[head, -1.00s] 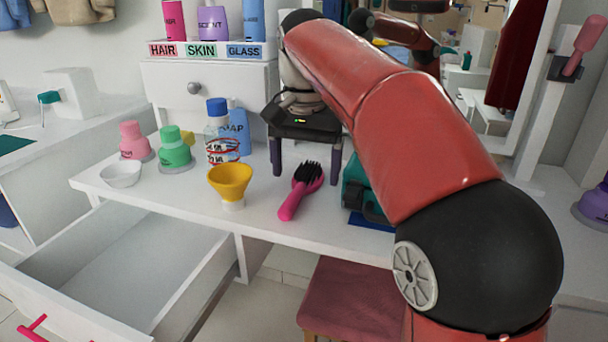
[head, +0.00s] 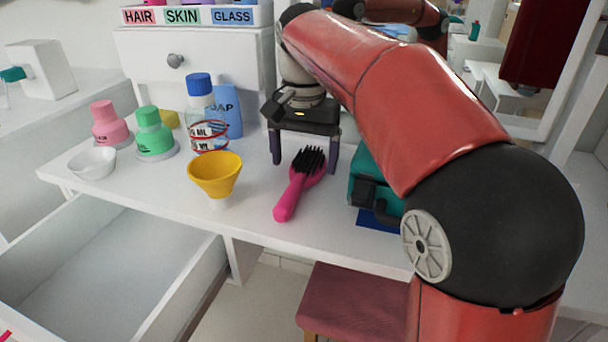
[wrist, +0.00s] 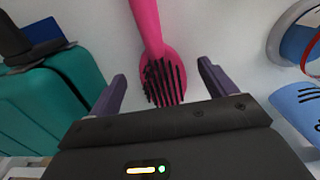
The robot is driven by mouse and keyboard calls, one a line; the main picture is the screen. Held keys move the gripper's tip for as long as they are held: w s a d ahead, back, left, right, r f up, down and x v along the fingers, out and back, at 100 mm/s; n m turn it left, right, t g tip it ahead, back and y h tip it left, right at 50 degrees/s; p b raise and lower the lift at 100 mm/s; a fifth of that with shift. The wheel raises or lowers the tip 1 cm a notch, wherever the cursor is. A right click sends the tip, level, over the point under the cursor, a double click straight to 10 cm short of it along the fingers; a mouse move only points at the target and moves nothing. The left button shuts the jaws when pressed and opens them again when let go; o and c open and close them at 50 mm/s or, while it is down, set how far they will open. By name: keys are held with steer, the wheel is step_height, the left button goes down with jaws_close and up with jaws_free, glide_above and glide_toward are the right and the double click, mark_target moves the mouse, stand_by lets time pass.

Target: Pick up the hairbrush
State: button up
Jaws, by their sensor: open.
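The pink hairbrush (head: 291,196) with black bristles lies on the white tabletop, bristles up. Its handle points toward the front edge and its head toward the back. My gripper (head: 304,165) is open, pointing down, with its two purple fingers on either side of the brush's head end. In the wrist view the hairbrush (wrist: 160,65) has its bristled head between the open fingers of my gripper (wrist: 162,80), and its handle runs away up the picture. The fingers do not touch the brush. Whether the fingertips reach the tabletop is hard to tell.
A teal case (head: 366,180) stands close right of the brush. A yellow funnel-shaped cup (head: 215,176) stands to its left. A clear bottle with a blue cap (head: 202,110) and a blue soap bottle (head: 228,110) stand behind. An open drawer (head: 110,270) sticks out at front left.

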step_height(320, 180, down, 2)
steer(key=shift+f, duration=0.1)
steer(key=c, duration=1.1)
